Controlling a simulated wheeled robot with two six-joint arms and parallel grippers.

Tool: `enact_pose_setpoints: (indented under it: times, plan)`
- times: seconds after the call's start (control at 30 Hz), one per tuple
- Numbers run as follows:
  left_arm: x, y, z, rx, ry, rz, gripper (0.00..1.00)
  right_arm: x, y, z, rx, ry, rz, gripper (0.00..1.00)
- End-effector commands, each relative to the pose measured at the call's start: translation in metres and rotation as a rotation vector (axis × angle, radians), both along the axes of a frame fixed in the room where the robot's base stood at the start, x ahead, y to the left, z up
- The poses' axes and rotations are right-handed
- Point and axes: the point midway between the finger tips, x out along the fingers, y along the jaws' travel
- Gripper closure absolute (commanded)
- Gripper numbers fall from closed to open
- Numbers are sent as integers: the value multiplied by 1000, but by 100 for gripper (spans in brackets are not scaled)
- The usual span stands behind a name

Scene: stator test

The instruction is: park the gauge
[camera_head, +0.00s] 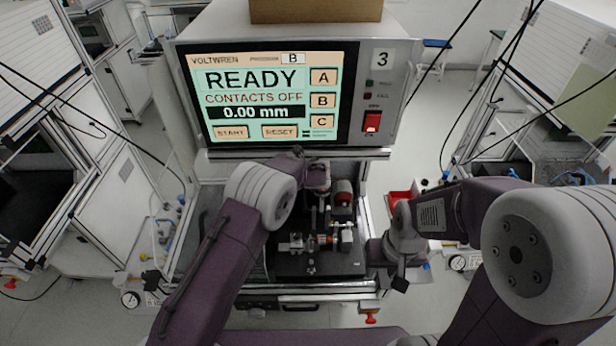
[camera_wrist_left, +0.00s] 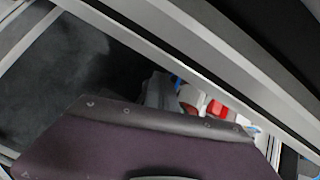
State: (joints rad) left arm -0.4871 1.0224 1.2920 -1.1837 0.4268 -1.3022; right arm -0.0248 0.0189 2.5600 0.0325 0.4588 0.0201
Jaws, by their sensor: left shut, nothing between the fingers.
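The test fixture stands on a black base plate (camera_head: 290,266) in the middle of the head view, with small metal blocks (camera_head: 292,243) and a red-and-grey cylinder (camera_head: 343,192). I cannot tell which part is the gauge. The screen (camera_head: 272,98) above reads READY, CONTACTS OFF and 0.00 mm. My left gripper (camera_head: 318,178) is shut and empty at the back of the fixture, partly hidden by its arm. Its fingers do not show clearly in the left wrist view. My right gripper (camera_head: 398,272) hangs at the right edge of the fixture, its jaws too small to judge.
A red bin (camera_head: 400,197) sits right of the fixture. White cabinets stand on both sides. A metal frame rail (camera_wrist_left: 185,72) crosses the left wrist view.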

Motion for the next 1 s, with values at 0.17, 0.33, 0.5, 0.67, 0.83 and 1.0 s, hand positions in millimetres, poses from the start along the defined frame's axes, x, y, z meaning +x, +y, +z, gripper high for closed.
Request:
enact_pose_setpoints:
  times: [0.17, 0.33, 0.5, 0.67, 0.83, 1.0]
  plan:
    - [-2, 1, -4, 2, 7, 1, 100, 0, 0, -1, 0, 0, 0, 64]
    - [-2, 1, -5, 2, 8, 2, 100, 0, 0, -1, 0, 0, 0, 64]
    - [-9, 0, 1, 1, 7, 0, 100, 0, 0, -7, 0, 0, 0, 64]
    - [-29, -3, 23, 0, 3, -1, 100, 0, 0, -19, 0, 0, 0, 64]
    - [-52, -6, 52, 0, -1, -1, 100, 0, 0, -26, 0, 0, 0, 64]
    - [-63, -7, 65, 0, -1, -1, 100, 0, 0, -28, 0, 0, 0, 64]
